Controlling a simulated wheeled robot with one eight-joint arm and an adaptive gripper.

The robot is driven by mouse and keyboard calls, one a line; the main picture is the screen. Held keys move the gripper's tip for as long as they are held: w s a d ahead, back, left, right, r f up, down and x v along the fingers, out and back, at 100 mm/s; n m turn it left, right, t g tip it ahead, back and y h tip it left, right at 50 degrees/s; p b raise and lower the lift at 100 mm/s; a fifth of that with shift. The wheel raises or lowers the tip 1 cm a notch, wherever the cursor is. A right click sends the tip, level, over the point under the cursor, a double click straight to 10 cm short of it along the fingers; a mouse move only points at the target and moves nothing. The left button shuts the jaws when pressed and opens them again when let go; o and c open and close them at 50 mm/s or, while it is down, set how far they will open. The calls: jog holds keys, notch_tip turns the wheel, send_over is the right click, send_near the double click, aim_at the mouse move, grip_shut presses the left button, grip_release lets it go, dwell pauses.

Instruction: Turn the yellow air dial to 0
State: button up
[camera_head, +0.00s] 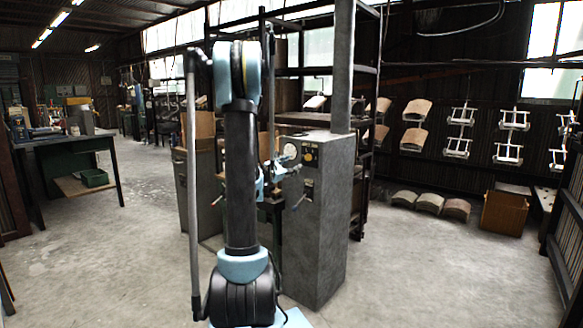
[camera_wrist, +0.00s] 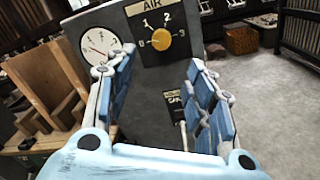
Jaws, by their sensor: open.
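The yellow air dial (camera_wrist: 161,40) sits on a dark plate marked AIR, with numbers around it, on the front of a grey cabinet (camera_wrist: 205,12). Which number its pointer faces is too small to tell. In the head view the dial (camera_head: 308,157) is a small yellow spot near the cabinet's top. My gripper (camera_wrist: 161,60) is open and empty, its two blue-padded fingers spread to the left and right below the dial. The dial shows between and beyond the fingertips, with no visible contact. In the head view my gripper (camera_head: 272,177) is just left of the panel, partly hidden by my arm.
A round white gauge (camera_wrist: 98,42) is left of the dial, close to the left finger. Lower on the cabinet is a small dark labelled plate (camera_wrist: 176,104). A workbench (camera_head: 65,140) stands far left.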

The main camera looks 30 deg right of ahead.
aim_at(307, 158)
jog(key=s+a+m, duration=0.3)
jog(key=a+m, duration=0.2)
jog(key=m, duration=1.4)
jog(key=shift+t, duration=0.3)
jog(key=x, duration=1.7)
jog(key=shift+w+d, duration=0.15)
jog(key=shift+d, duration=0.15)
jog(key=shift+c, duration=0.6)
